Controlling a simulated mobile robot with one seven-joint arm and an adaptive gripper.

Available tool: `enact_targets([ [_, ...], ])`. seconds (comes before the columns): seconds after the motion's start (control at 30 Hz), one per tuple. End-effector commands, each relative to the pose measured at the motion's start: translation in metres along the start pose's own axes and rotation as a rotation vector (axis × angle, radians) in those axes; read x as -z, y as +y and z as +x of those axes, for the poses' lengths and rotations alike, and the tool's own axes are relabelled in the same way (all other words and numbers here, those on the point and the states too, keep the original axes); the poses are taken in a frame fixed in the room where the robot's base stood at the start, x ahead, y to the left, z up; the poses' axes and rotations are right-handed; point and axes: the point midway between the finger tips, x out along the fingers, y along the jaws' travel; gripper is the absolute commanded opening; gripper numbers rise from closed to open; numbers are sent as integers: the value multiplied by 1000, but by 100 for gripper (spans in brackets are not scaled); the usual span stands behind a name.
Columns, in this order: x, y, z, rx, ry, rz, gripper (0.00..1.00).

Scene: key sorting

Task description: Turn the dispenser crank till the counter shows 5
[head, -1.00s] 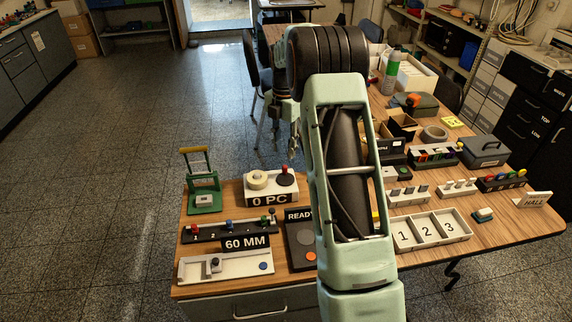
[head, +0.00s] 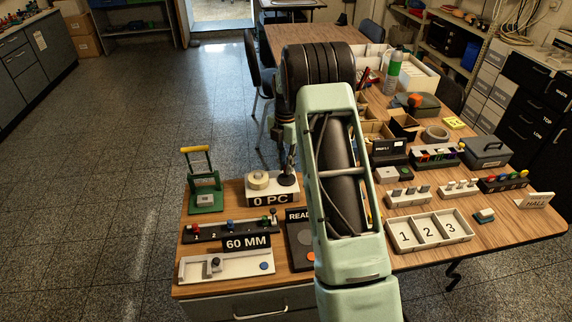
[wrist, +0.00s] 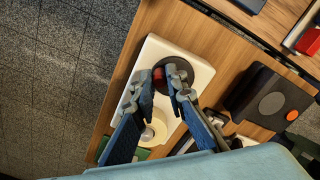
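The dispenser (head: 262,190) is a white box at the table's near left, with a cream roll (head: 257,180) on top and a counter plate (head: 270,199) reading 0 PC. Its crank is a dark disc (head: 287,179) with a red knob. The knob shows in the wrist view (wrist: 158,74); in the head view my gripper hides it. My gripper (wrist: 167,82) is over the disc with its blue-grey fingers apart, the knob near the left fingertip. I cannot tell whether they touch. In the head view, my gripper (head: 289,166) points down just above the disc.
A green stand with a yellow handle (head: 203,190) is left of the dispenser. A 60 MM slide fixture (head: 228,266) and a dark READY panel (head: 302,255) lie in front. A numbered tray (head: 427,229) and several small fixtures are to the right.

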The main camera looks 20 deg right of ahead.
Motion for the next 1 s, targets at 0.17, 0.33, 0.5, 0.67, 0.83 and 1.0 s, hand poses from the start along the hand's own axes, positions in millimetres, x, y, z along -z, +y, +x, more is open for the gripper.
enact_targets([
  [0.17,0,0,0,-1,-1,0,0],
  [0.33,0,0,-1,-1,-1,1,0],
  [0.5,0,0,-1,-1,-1,4,0],
  [0.67,0,0,-1,-2,-1,9,0],
  [0.83,-1,0,-1,-2,-1,19,0],
  [1.0,-1,0,-1,-2,-1,47,0],
])
